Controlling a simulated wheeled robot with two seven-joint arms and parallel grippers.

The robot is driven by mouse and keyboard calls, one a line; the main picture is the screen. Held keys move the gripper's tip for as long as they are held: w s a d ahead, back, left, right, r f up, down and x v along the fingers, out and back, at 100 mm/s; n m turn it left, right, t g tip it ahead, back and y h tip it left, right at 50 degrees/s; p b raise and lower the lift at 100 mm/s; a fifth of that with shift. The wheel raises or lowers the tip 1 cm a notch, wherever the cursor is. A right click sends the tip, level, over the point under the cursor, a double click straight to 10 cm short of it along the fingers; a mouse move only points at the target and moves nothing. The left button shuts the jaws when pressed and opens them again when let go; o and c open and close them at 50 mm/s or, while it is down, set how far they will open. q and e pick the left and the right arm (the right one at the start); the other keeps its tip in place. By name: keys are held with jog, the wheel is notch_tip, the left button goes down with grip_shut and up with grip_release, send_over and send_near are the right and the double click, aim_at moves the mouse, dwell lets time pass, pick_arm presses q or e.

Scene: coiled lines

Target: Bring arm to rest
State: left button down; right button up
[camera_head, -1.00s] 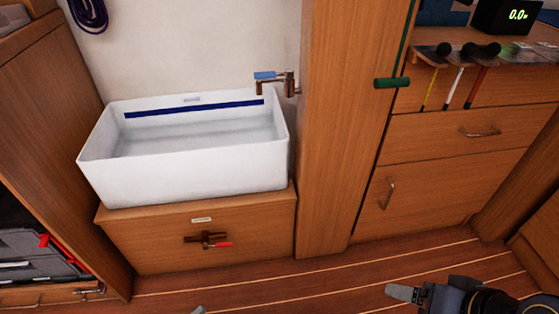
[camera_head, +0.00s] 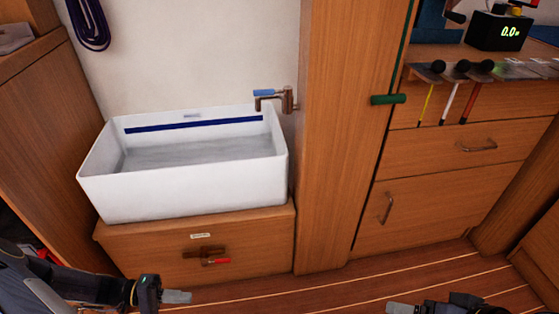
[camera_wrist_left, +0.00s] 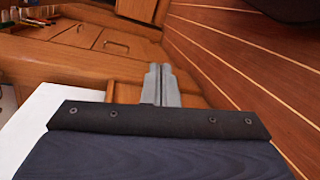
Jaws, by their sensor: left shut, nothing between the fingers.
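My left gripper (camera_head: 177,297) comes in from the lower left in the head view, low in front of the wooden base under the white basin. In the left wrist view its two grey fingers (camera_wrist_left: 161,86) lie together, shut with nothing between them. My right gripper (camera_head: 400,308) shows only in part at the bottom edge of the head view, right of centre, over the floor. Its fingertip is cut off by the frame, and I cannot tell whether it is open or shut.
The white basin (camera_head: 190,195) holds water and stands on a wooden base (camera_head: 150,250) with a red-handled valve (camera_head: 205,257). A wooden post (camera_head: 335,150) stands right of it. Drawers (camera_head: 430,153) are at the right. Striped floor (camera_head: 340,285) lies clear between my grippers.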

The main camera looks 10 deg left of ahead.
pick_arm(q)
jog(key=s+d+r+m+t+y, duration=0.1)
jog(key=s+d+r+y, duration=0.25)
jog(key=r, duration=0.55)
jog(key=s+d+r+m+t+y, duration=0.1)
jog(key=s+d+r+y, duration=0.2)
jog(key=r, duration=0.5)
jog(key=s+d+r+m+t+y, duration=0.1)
jog(key=s+d+r+y, duration=0.15)
jog(key=r+y, duration=0.45)
notch_tip(320, 180, up, 40)
jog(key=h+p, duration=0.1)
jog(key=p, duration=3.7)
jog(key=shift+d+h, duration=0.2)
jog(key=shift+h, duration=0.15)
jog(key=shift+w, duration=0.1)
